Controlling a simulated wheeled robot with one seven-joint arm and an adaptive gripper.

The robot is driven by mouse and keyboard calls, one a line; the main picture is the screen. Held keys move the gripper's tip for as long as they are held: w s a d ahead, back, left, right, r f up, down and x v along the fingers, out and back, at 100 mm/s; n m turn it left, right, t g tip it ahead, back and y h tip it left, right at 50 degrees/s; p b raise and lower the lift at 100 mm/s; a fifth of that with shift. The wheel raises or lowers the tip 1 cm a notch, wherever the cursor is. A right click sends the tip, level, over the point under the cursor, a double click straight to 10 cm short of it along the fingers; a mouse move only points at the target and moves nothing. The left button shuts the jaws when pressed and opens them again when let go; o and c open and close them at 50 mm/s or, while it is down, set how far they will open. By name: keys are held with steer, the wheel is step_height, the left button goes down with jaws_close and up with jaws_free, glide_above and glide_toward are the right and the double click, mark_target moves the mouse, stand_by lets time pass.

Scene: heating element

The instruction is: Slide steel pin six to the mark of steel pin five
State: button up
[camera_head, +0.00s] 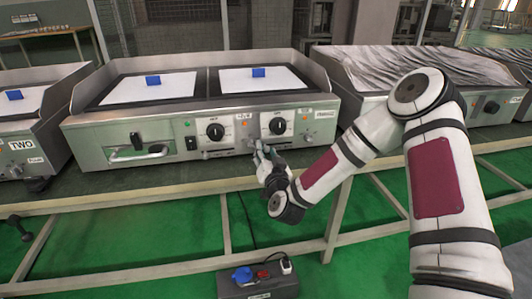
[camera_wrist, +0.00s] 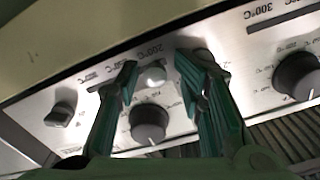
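My gripper (camera_wrist: 156,66) is open in the wrist view, its two green fingers spread in front of the steel control panel (camera_wrist: 90,130). A small round steel pin (camera_wrist: 152,76) sits between the fingertips, with a visible gap on each side. Another rounded steel piece (camera_wrist: 201,56) shows just by the right fingertip, partly covered. I cannot tell which pin is six or five; no pin numbers are readable. Upside-down temperature marks, including "200°C", show near the slot. In the head view my gripper (camera_head: 259,150) is at the front panel of the middle griddle (camera_head: 205,114), between and below its two black dials.
Black dials (camera_wrist: 149,123) and (camera_wrist: 297,77) and a switch (camera_wrist: 60,115) stick out from the panel near the fingers. A second slot (camera_wrist: 285,22) lies at upper right. Other griddles flank the middle one. A grey box (camera_head: 258,283) stands below the bench.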

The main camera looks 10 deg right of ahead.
steer(key=s, duration=0.7)
steer(key=shift+s, duration=0.4)
